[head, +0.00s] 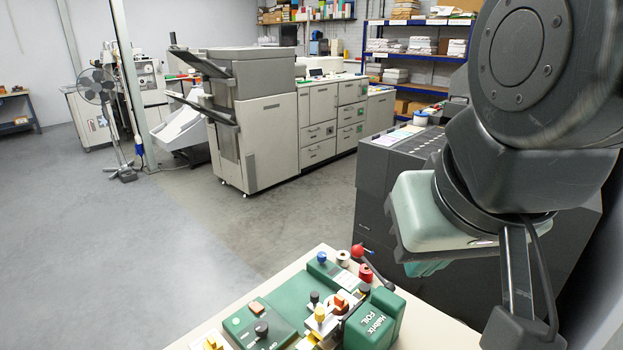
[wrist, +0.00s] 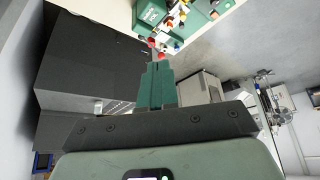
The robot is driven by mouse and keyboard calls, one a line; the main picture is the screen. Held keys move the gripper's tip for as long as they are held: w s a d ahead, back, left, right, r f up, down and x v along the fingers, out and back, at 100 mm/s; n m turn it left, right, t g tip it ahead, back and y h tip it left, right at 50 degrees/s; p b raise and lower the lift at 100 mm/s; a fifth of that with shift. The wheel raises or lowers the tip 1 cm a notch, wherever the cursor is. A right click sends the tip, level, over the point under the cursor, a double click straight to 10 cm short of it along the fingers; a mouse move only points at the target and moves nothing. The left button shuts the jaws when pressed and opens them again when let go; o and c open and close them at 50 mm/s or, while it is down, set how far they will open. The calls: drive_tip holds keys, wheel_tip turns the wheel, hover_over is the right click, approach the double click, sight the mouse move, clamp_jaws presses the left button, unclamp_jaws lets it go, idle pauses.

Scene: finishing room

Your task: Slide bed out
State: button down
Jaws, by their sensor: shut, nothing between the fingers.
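A green foil machine (head: 372,320) with raised "FOIL" lettering stands on a pale tabletop at the bottom of the head view. It has a lever with a red ball (head: 358,250), coloured knobs and a flat green base (head: 298,297). I cannot tell for certain which part is the bed. The machine also shows upside down at the top of the wrist view (wrist: 150,14). My gripper (wrist: 157,68) has its green fingers together and empty, apart from the machine. In the head view the gripper is above and right of the machine, its fingers (head: 428,268) mostly hidden behind its body.
The pale tabletop (head: 425,322) is bare right of the machine. A dark cabinet (head: 385,185) stands close behind my arm. A large grey printer (head: 262,125), a fan (head: 100,95) and blue shelves (head: 415,50) are farther back. The floor at left is clear.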

drive_tip(key=c, duration=1.8)
unclamp_jaws()
drive_tip(key=shift+o, duration=1)
drive_tip(key=shift+w, duration=0.1)
drive_tip(key=o, duration=0.7)
drive_tip(key=shift+g, duration=0.7)
drive_tip(key=w, duration=0.3)
drive_tip(key=w+a, duration=0.1)
drive_tip(key=w, duration=0.5)
drive_tip(key=shift+a+f, duration=0.25)
drive_tip(key=shift+f, duration=0.05)
drive_tip(key=shift+c, duration=0.2)
drive_tip(key=g, duration=0.4)
hover_over(315, 294)
wheel_tip(315, 294, down, 28)
wheel_tip(315, 294, down, 11)
